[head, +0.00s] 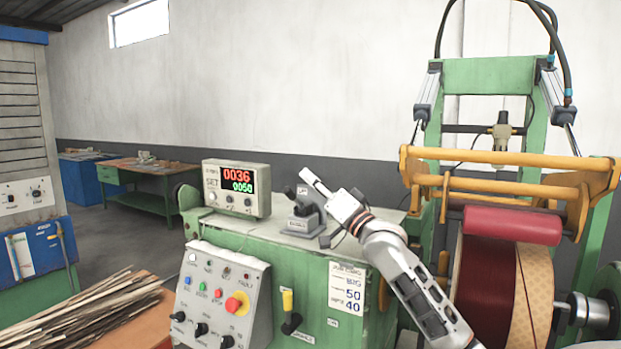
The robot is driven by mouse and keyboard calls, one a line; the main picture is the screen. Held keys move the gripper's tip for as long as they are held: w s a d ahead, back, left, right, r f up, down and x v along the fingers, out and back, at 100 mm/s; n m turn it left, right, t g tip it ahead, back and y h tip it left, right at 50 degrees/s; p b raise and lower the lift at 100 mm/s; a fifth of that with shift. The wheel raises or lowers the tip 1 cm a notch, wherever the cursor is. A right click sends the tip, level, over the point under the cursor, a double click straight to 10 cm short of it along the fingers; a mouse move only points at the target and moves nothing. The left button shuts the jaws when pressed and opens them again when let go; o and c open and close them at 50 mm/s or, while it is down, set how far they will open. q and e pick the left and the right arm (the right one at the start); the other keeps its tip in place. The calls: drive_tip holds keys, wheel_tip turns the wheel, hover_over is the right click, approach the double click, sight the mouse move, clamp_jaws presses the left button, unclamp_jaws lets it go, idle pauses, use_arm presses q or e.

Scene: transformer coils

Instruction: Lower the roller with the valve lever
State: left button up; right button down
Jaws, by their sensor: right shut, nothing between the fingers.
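The valve (304,222) is a grey block with a dark lever on a plate, on top of the green machine cabinet. A dark knob (289,192) shows at its upper left. My right gripper (309,175) is shut and empty, its pale fingers pointing up and left. In the picture it overlaps the valve area; I cannot tell whether it touches the lever. The red roller (512,224) hangs under the yellow frame (500,158), at the top of the dark red coil (487,285). Whether it touches the coil is unclear. My left gripper is out of view.
A counter display (236,188) reading 0036 and 0050 stands left of the valve. A sloped control panel (221,295) with a red emergency button is in front. Wooden strips (85,308) lie at lower left.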

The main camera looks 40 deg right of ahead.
use_arm(q)
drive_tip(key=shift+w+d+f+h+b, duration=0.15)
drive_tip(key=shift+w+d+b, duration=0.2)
drive_tip(key=shift+b, duration=0.3)
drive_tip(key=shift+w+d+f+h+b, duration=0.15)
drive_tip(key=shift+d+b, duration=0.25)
drive_tip(key=shift+b, duration=0.2)
use_arm(e)
drive_tip(key=v, duration=1)
drive_tip(key=shift+a+r, duration=0.2)
drive_tip(key=shift+a, duration=0.15)
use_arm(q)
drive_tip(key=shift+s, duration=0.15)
use_arm(e)
drive_tip(key=shift+s, duration=0.1)
